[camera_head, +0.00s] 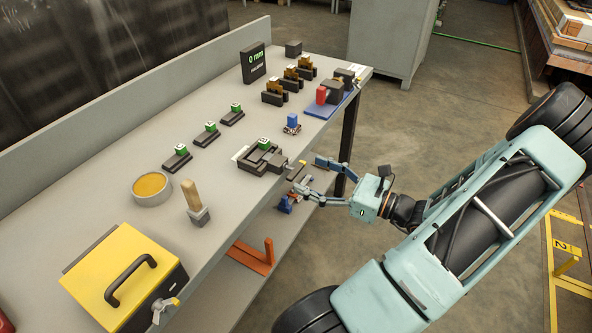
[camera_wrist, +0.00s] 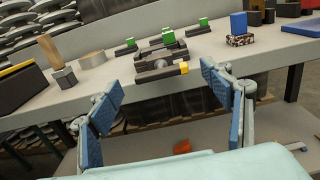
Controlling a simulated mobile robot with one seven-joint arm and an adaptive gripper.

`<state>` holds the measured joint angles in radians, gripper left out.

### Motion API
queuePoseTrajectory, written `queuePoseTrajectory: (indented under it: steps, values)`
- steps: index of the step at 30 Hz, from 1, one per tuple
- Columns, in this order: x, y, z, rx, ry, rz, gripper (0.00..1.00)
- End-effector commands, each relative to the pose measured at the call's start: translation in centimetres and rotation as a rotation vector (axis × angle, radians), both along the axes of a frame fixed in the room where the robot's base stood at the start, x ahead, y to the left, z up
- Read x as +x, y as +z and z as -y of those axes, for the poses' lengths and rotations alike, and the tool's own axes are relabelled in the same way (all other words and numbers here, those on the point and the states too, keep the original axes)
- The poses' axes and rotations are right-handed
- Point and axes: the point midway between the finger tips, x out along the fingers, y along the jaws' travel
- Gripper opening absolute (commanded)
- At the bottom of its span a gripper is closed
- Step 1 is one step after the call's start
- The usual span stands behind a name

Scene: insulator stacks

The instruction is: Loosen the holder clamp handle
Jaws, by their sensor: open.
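The holder (camera_head: 262,157) is a dark block fixture with a green-topped piece in it, near the bench's front edge. It also shows ahead in the wrist view (camera_wrist: 160,54). The clamp handle looks to be the dark bar with a yellow end (camera_wrist: 162,74) at the holder's front; in the head view the handle (camera_head: 297,171) sticks out at the bench edge. My gripper (camera_head: 308,176) is open and empty, its fingers spread in front of the handle. In the wrist view the blue-padded fingers (camera_wrist: 158,80) stand left and right of the bar, with no contact visible.
The bench (camera_head: 120,190) carries several green-topped blocks (camera_head: 207,134), a round tub (camera_head: 152,188), a wooden-handled tool (camera_head: 195,203) and a yellow box (camera_head: 123,275). A blue block (camera_head: 292,121) stands beyond the holder. A lower shelf (camera_head: 245,300) with an orange part (camera_head: 254,256) lies beneath.

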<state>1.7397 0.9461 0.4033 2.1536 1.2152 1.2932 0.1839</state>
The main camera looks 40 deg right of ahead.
Motion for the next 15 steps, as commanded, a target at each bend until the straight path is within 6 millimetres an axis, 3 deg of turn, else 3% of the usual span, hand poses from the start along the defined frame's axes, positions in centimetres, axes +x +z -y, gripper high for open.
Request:
queuePoseTrajectory:
  steps: [6, 15]
  values:
    - [3.2, -0.1, -1.3, -0.001, 0.002, 0.0, 0.72]
    - [4.5, 0.0, -1.8, -0.002, 0.0, -0.001, 0.72]
